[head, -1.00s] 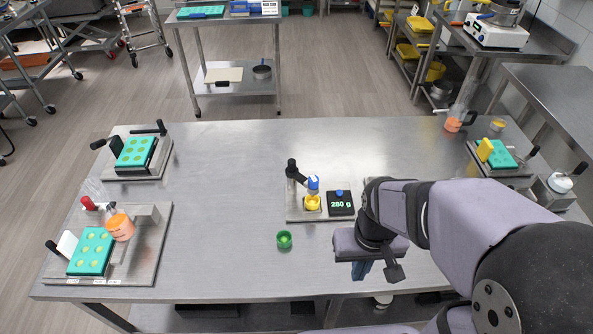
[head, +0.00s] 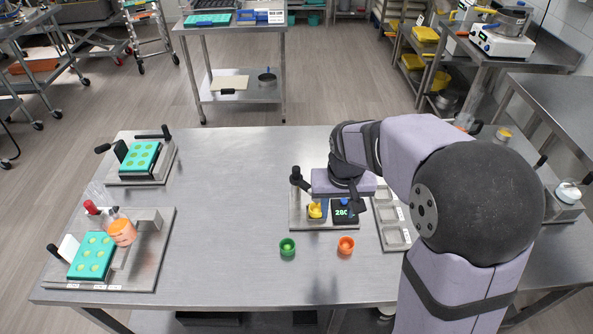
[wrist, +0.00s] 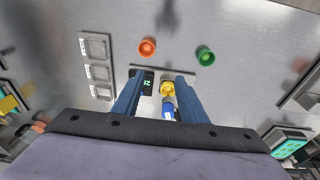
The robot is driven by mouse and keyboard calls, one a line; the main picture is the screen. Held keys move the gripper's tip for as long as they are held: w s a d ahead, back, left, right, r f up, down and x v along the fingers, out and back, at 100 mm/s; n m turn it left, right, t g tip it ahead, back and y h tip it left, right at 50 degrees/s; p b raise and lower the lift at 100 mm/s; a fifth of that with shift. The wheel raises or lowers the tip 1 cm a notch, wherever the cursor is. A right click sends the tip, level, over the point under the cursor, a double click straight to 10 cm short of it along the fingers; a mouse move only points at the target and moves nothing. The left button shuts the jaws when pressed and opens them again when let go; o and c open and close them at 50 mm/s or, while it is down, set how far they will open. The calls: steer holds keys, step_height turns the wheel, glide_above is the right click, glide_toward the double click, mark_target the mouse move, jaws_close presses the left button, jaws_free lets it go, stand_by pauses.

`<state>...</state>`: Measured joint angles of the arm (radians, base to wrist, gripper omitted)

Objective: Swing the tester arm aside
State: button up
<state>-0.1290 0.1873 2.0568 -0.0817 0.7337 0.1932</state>
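The tester stands on a metal base plate (head: 296,219) near the table's middle. Its black post and arm (head: 299,180) rise at the plate's back left. A yellow cup (head: 315,211) and a dark display (head: 342,212), reading about 280, are on the plate. My gripper (head: 338,208) is above the tester and covers part of the arm. In the wrist view, my gripper's blue fingers (wrist: 159,80) are spread apart. The arm's blue tip (wrist: 168,110) shows between them, nearer the right finger, beside the yellow cup (wrist: 167,88). I cannot tell whether a finger touches it.
A green cup (head: 287,247) and an orange cup (head: 346,245) stand in front of the tester. A plate with square pans (head: 395,237) lies to its right. Teal mould stations (head: 92,257) stand at the left. The table's middle left is clear.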

mark_target(296, 168)
steer(key=w+a+t+b, duration=0.1)
steer(key=w+a, duration=0.4)
steer(key=w, duration=0.3)
steer(key=w+a+t, duration=0.2)
steer(key=w+a, duration=0.3)
steer(key=w, duration=0.4)
steer(key=shift+p+x, duration=1.6)
steer(key=shift+x, duration=1.7)
steer(key=shift+s+d, duration=0.1)
steer(key=shift+d, duration=0.1)
steer(key=shift+g, duration=0.3)
jaws_close()
